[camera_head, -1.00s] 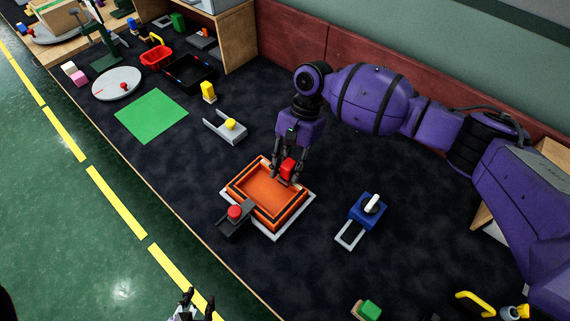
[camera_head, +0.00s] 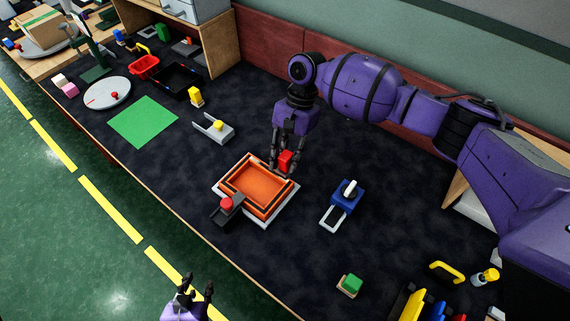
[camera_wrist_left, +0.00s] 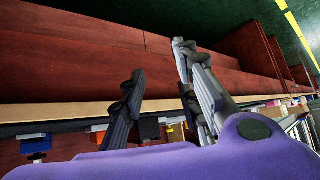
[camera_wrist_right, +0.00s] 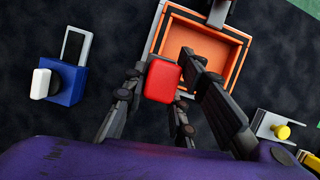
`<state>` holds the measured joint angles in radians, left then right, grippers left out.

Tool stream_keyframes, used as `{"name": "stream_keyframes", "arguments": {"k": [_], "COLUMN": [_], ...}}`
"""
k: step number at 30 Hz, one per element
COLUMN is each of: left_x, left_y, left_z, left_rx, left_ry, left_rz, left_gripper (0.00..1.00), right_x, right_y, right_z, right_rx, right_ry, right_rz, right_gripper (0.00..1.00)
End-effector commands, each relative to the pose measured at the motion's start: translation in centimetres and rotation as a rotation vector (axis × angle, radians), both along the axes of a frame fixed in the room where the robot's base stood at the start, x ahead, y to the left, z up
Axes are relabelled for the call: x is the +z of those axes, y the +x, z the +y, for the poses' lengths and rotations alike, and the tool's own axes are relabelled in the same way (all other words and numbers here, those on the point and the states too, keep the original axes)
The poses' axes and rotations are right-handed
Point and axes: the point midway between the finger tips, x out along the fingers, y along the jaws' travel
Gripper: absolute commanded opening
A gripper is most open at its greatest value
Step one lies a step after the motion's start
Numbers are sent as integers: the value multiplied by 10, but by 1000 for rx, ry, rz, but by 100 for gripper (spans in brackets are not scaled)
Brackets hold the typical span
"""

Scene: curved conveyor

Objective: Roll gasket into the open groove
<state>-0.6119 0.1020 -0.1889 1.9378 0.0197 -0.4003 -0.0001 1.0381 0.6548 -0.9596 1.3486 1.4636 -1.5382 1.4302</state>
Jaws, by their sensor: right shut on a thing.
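The orange tray-like housing (camera_head: 257,183) sits on a pale plate on the dark bench. Black strips run along its rim; I cannot tell gasket from groove there. My right gripper (camera_head: 282,168) is shut on a red block (camera_head: 286,158) at the housing's far right edge. In the right wrist view the red block (camera_wrist_right: 162,81) is between the fingers and hides part of the rim of the housing (camera_wrist_right: 207,43). Whether it touches the rim is unclear. My left gripper (camera_head: 193,287) is open and empty over the floor beside the bench; its fingers (camera_wrist_left: 165,85) are apart.
A dark clamp with a red knob (camera_head: 227,204) is at the housing's front left corner. A blue block with a white handle (camera_head: 346,194) is to the right. A grey fork-shaped fixture (camera_head: 213,128) and a green mat (camera_head: 142,121) are to the left. Bench between them is clear.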

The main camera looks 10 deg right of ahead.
Motion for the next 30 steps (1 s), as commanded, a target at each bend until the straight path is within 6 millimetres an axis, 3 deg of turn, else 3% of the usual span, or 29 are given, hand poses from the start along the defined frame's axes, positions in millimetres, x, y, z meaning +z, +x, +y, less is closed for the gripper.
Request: {"name": "stream_keyframes", "arguments": {"k": [1, 9, 30], "left_x": [7, 10, 11], "left_y": [6, 10, 9], "left_z": [-2, -13, -10], "left_rx": [-2, -12, -3], "left_ry": [-3, -17, -18], "left_rz": [-13, -15, -16], "left_gripper": [30, 30, 30], "right_x": [12, 30, 30], "right_y": [1, 1, 1], "right_z": [-1, -6, -6], "right_rx": [-1, -2, -2], "right_ry": [0, 1, 1], "right_rz": [-9, -6, -2], "right_gripper": [0, 0, 0]}}
